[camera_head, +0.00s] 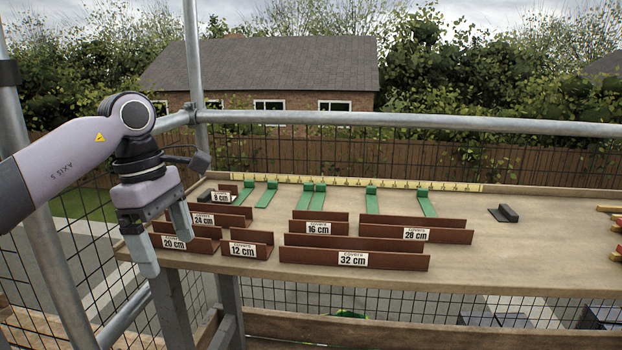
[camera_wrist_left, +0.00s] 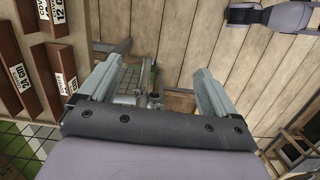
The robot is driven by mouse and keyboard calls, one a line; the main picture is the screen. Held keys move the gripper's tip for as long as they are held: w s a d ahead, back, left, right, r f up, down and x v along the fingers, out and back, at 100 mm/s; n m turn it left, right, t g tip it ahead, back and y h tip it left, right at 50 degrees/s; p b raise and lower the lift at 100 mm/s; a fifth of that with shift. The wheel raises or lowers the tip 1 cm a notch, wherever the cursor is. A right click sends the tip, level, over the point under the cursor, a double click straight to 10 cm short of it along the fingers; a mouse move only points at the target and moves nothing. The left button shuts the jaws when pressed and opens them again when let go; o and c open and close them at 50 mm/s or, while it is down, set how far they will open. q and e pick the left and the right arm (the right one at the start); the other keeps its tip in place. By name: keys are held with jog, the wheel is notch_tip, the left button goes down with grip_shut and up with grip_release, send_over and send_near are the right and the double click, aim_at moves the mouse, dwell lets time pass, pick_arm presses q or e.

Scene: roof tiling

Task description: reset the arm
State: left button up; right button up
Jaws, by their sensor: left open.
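My left gripper (camera_head: 165,240) is at the left of the head view, fingers pointing down, open and empty. It hangs in front of the left end of the wooden shelf, near the brown 20 cm cover (camera_head: 190,240). In the left wrist view its two fingers (camera_wrist_left: 152,92) are spread wide with nothing between them. A grey arm part (camera_wrist_left: 275,12), which looks like mine, shows at the top right of that view. My right gripper cannot be made out in the head view.
The wooden shelf (camera_head: 480,262) carries brown labelled covers, such as the 32 cm one (camera_head: 310,257), and several green pieces (camera_head: 372,200) before a yellow ruler strip (camera_head: 400,184). A dark piece (camera_head: 507,213) lies at right. A scaffold pole (camera_head: 196,75) stands close behind my left arm.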

pick_arm(q)
jog(key=s+d+f+n+g+h, duration=0.1)
jog(key=s+d+f+n+h, duration=0.15)
jog(key=d+h, duration=0.4)
jog(key=s+d+f+n+g+h, duration=0.1)
jog(key=s+d+f+n+h, duration=0.2)
jog(key=d, duration=0.6)
jog(key=s+d+f+n+g+h, duration=0.1)
jog(key=s+d+f+h, duration=0.25)
jog(key=d+h, duration=0.35)
jog(key=w+a+f+n+t+y, duration=0.1)
jog(key=a+f+n+t+y, duration=0.4)
jog(key=n+t, duration=0.9)
jog(key=a+f+n+t+y, duration=0.4)
jog(key=a+f+n+t, duration=0.25)
jog(key=n, duration=1.55)
jog(key=s+a+f+n+g+y, duration=0.35)
jog(key=s+f+n, duration=0.3)
jog(key=f, duration=0.25)
jog(key=s+a+f+n+g+y, duration=0.3)
jog(key=s+a+f+n+g, duration=0.15)
jog(key=s+f, duration=0.35)
notch_tip(320, 180, up, 15)
jog(key=a+t+p, duration=0.1)
jog(key=p, duration=1.6)
jog(key=shift+s+p, duration=0.3)
pick_arm(e)
notch_tip(320, 180, up, 15)
jog(key=d, duration=0.1)
jog(key=shift+d, duration=0.15)
